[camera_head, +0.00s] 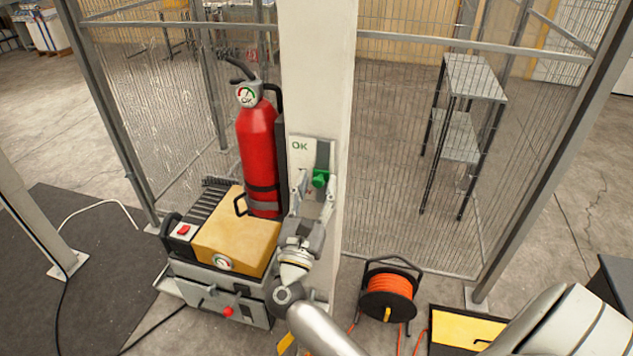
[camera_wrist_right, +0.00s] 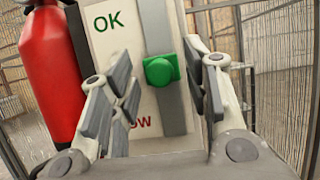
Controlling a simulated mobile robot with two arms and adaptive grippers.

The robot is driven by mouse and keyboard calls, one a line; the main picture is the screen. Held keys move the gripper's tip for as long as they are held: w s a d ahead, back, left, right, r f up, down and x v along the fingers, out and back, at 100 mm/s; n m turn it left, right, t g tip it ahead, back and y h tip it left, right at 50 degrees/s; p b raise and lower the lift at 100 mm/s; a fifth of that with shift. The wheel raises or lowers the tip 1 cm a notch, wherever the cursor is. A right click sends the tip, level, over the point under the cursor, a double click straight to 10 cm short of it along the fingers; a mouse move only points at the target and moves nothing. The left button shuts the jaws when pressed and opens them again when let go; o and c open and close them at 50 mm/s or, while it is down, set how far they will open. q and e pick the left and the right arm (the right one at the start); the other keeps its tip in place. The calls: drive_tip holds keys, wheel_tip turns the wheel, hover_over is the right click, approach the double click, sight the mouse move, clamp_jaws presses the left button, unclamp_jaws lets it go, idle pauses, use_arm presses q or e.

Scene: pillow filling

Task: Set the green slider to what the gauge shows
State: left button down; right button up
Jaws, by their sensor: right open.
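The green slider (camera_head: 320,178) sits on a grey vertical track on a white panel (camera_head: 300,155) fixed to the post. The right wrist view shows the slider (camera_wrist_right: 160,70) about midway between "OK" at the top and a lower red word, partly hidden, ending in "OW". The round gauge (camera_head: 246,95) on top of the red fire extinguisher (camera_head: 258,145) has red and green parts and the letters "OK"; its needle is too small to read surely. My right gripper (camera_head: 313,188) is open, its fingers on either side of the slider, with no clear contact. My left gripper is out of view.
A machine with a yellow cover (camera_head: 235,243) and a small dial stands below the extinguisher. An orange cable reel (camera_head: 388,290) stands on the floor to the right. Wire mesh fencing (camera_head: 400,150) flanks the white post (camera_head: 318,70).

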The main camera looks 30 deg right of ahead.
drive_tip(key=shift+w, duration=0.1)
clamp_jaws()
wheel_tip(320, 180, up, 6)
drive_tip(key=shift+r+p, duration=0.2)
drive_tip(key=shift+p, duration=0.85)
drive_tip(key=shift+d+r, duration=0.1)
drive_tip(key=shift+r, duration=0.15)
unclamp_jaws()
drive_tip(key=shift+f, duration=0.1)
